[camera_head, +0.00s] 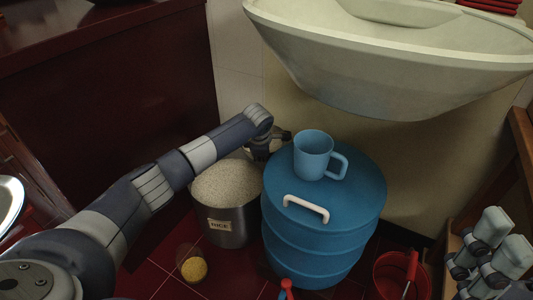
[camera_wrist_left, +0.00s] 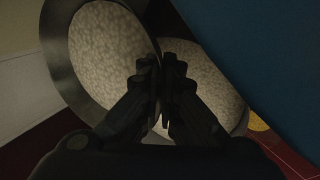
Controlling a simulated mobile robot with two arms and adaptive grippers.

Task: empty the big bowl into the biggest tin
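The metal tin (camera_head: 228,238) labelled RICE stands on the floor against the blue drum, with pale grain up near its top. My left gripper (camera_head: 276,141) is beyond the tin, partly hidden by my arm. In the left wrist view its fingers (camera_wrist_left: 162,95) are close together at the rim of a round grey vessel (camera_wrist_left: 62,70) holding pale grain, which I take as the big bowl. A second grain surface (camera_wrist_left: 211,80), apparently the tin's, lies to its right. The bowl cannot be made out in the head view.
The blue drum (camera_head: 318,246) stands right of the tin, with a blue mug (camera_head: 313,157) on top. A pale basin (camera_head: 390,75) overhangs behind. A yellow-filled container (camera_head: 194,269) and a red bucket (camera_head: 388,279) are on the floor. A dark red cabinet (camera_head: 110,100) is at left.

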